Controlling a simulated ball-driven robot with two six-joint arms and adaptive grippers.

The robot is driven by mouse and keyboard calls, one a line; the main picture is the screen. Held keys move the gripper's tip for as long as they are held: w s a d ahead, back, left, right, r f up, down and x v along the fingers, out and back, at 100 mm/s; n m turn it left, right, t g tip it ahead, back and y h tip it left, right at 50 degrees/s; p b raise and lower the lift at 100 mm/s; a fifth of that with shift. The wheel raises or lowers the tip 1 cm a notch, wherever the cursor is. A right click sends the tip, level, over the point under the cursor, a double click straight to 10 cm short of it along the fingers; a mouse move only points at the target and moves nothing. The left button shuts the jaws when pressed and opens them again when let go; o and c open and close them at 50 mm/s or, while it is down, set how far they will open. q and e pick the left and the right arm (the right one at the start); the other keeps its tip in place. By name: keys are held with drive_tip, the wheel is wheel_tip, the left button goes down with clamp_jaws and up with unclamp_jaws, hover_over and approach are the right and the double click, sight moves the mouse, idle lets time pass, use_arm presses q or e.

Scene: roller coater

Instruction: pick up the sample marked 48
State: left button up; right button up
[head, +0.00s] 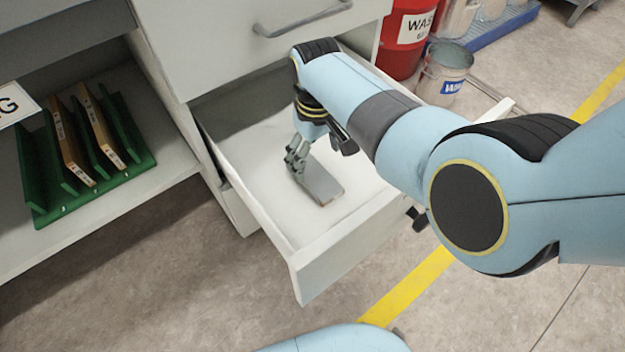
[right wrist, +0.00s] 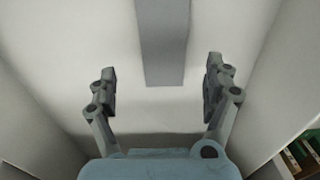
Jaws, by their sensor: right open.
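A flat grey panel (head: 322,184) lies in the open white drawer (head: 345,218); no number on it can be read. My right gripper (head: 296,158) points down into the drawer at the panel's far end and partly covers it. In the right wrist view the fingers (right wrist: 161,82) are wide apart and empty, with the grey panel (right wrist: 163,42) lined up between them and its near end around the fingertips. I cannot tell whether they touch it. Two brown panels (head: 72,150) stand in a green rack (head: 48,205); their edge labels are too small to read. My left gripper is not in view.
The drawer walls stand close on both sides of my right gripper. The cabinet front (head: 235,45) rises behind the drawer. A red waste bin (head: 400,45) and a metal bucket (head: 443,72) stand beyond it. The shelf (head: 165,165) holds the rack at left.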

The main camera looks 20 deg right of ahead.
sight(314, 174)
drive_tip(key=shift+f, duration=0.4)
drive_tip(key=f+b, duration=0.1)
drive_tip(key=f, duration=0.1)
drive_tip(key=f+b, duration=0.1)
drive_tip(key=f, duration=0.1)
drive_tip(key=shift+s+a+b, duration=0.2)
drive_tip(key=shift+a+b, duration=0.05)
drive_tip(key=shift+b, duration=0.1)
drive_tip(key=shift+f, duration=0.4)
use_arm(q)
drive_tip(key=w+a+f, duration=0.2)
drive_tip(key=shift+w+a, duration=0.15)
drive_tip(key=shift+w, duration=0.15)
use_arm(e)
drive_tip(key=shift+r, duration=0.1)
drive_tip(key=c, duration=1.3)
